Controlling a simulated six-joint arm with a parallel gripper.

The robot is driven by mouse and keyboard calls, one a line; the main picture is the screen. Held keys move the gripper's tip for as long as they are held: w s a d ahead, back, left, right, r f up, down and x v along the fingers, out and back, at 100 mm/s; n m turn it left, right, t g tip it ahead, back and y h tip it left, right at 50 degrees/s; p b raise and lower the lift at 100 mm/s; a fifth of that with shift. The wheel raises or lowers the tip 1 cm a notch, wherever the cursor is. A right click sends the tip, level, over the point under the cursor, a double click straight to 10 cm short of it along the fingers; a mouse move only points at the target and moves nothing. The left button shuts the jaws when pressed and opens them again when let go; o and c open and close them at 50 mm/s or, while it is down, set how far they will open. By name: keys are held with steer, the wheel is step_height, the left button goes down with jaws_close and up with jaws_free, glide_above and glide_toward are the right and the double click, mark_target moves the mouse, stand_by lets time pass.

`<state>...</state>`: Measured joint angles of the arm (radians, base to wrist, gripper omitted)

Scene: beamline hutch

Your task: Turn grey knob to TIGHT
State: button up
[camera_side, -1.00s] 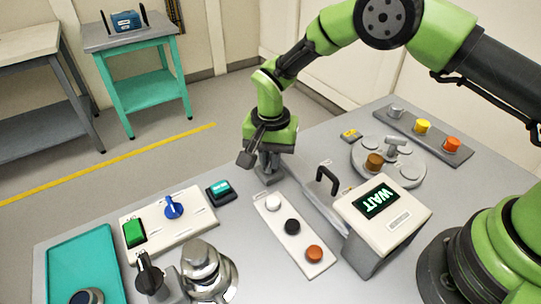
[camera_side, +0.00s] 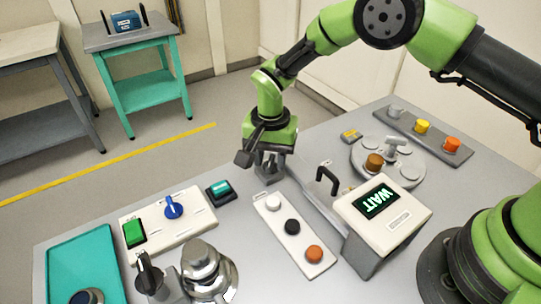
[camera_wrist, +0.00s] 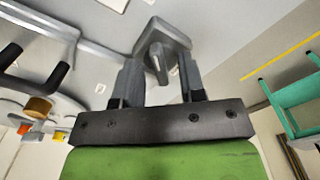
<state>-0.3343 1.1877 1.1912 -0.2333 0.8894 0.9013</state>
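The grey knob (camera_wrist: 162,48) shows in the wrist view as a grey block with a narrow bar pointing toward my gripper. My gripper (camera_wrist: 162,80) is open, with one finger on each side of the bar's near end. Narrow gaps show between the fingers and the bar, so I see no firm contact. In the side view my gripper (camera_side: 270,172) points down low over the table behind the white button strip. There the fingers mostly hide the knob. No TIGHT mark is readable in either view.
A box with a WAIT screen (camera_side: 378,201) and a black handle (camera_side: 327,180) stand right of my gripper. The button strip (camera_side: 277,219) lies in front. A panel with a blue knob (camera_side: 173,207) and a teal-topped button (camera_side: 220,191) are to the left.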

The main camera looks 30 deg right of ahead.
step_height(320, 180, up, 10)
stand_by(0.4)
step_height(320, 180, up, 8)
steer(key=t, duration=0.1)
glide_above(270, 160)
steer(key=s+d, duration=0.2)
steer(key=d, duration=0.1)
steer(key=s+d+r+n+t+y, duration=0.2)
steer(key=s+d+r, duration=0.1)
steer(key=s+r, duration=0.4)
steer(key=s+d+r+n+t, duration=0.1)
steer(key=s+d+t, duration=0.1)
steer(key=s, duration=0.5)
steer(key=s+d+r+n+t, duration=0.2)
steer(key=s, duration=0.6)
steer(key=shift+d+r, duration=0.15)
steer(key=shift+d, duration=0.15)
